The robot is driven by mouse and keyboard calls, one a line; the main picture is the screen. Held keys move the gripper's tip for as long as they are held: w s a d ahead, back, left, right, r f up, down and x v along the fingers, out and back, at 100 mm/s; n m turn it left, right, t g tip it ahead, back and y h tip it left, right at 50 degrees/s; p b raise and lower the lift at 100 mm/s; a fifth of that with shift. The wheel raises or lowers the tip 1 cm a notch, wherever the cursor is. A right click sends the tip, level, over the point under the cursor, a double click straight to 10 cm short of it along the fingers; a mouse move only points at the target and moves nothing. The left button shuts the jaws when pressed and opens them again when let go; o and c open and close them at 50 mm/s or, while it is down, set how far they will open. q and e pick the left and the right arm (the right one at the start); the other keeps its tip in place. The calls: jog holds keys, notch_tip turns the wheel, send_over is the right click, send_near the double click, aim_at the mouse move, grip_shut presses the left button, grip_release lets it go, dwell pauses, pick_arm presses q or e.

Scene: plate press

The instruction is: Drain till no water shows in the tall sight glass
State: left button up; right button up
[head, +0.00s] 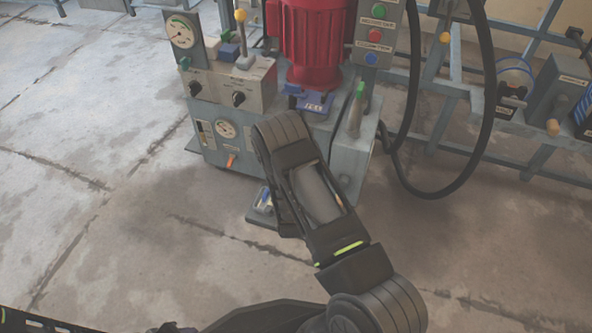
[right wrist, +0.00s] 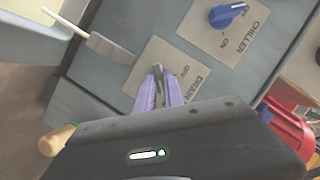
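In the right wrist view, the purple fingers of my right gripper (right wrist: 158,93) are close together, with a dark drain knob (right wrist: 158,71) between their tips. The fingers appear shut on it and partly cover its DRAIN plate (right wrist: 185,62). In the head view, my right arm reaches over the grey machine and its gripper is hidden. A small dark-and-pale window (head: 205,133) is on the machine's lower left front; I cannot tell whether it is the tall sight glass, or make out any water.
A blue chiller knob (right wrist: 228,14) is beside the drain plate. A pale-handled lever (right wrist: 72,28) is at upper left. The head view shows a red motor (head: 312,45), dial gauge (head: 181,33) and hanging black hose (head: 487,110). The left floor (head: 75,190) is clear.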

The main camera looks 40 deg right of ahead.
jog(key=o, duration=0.4)
jog(key=shift+o, duration=0.2)
jog(key=shift+s+a+r+p, duration=0.2)
jog(key=shift+s+a+p, duration=0.1)
jog(key=shift+s+p, duration=0.1)
jog(key=p+v, duration=0.1)
jog(key=v, duration=0.5)
jog(key=shift+s+a+p, duration=0.2)
jog(key=shift+s+p, duration=0.1)
jog(key=shift+p, duration=0.05)
